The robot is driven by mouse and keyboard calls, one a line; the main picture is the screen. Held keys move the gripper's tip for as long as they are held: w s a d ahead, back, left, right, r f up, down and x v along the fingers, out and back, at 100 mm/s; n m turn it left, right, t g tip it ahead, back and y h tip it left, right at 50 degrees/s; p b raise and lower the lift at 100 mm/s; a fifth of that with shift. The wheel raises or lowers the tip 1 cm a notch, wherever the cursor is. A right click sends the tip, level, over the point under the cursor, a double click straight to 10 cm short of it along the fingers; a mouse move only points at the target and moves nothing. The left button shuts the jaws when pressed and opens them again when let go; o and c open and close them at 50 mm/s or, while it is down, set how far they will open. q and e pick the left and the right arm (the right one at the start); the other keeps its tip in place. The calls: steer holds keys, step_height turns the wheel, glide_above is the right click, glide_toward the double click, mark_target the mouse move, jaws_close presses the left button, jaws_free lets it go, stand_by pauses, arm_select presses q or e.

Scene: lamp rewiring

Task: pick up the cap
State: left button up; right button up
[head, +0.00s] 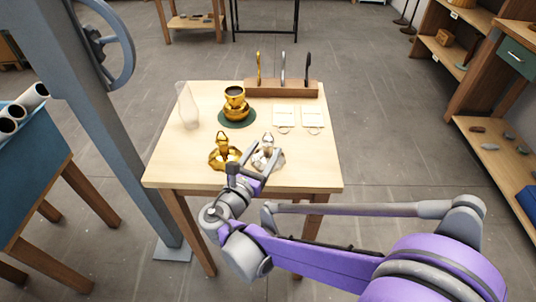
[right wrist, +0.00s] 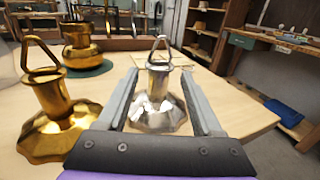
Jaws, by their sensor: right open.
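A gold cap (head: 222,155) with a loop on top stands upright near the front of the wooden table (head: 190,158). A silver cap (head: 267,143) of like shape stands just right of it. My right gripper (head: 262,157) is over the front of the table, at the silver cap. In the right wrist view, the silver cap (right wrist: 157,112) stands between the two open fingers of the right gripper (right wrist: 159,76), with room on both sides. The gold cap (right wrist: 52,105) is outside the left finger. My left gripper is not in view.
A gold lamp body (head: 236,108) stands on a green mat behind the caps, with a glass chimney (head: 187,106) to its left. A wooden rack (head: 281,90) with several hooks lines the back. Two pale cards (head: 285,116) lie right. The table's right front is clear.

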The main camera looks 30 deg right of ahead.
mark_target(266, 148)
steer(key=shift+x, duration=1.55)
steer(key=shift+a, duration=0.1)
jaws_close()
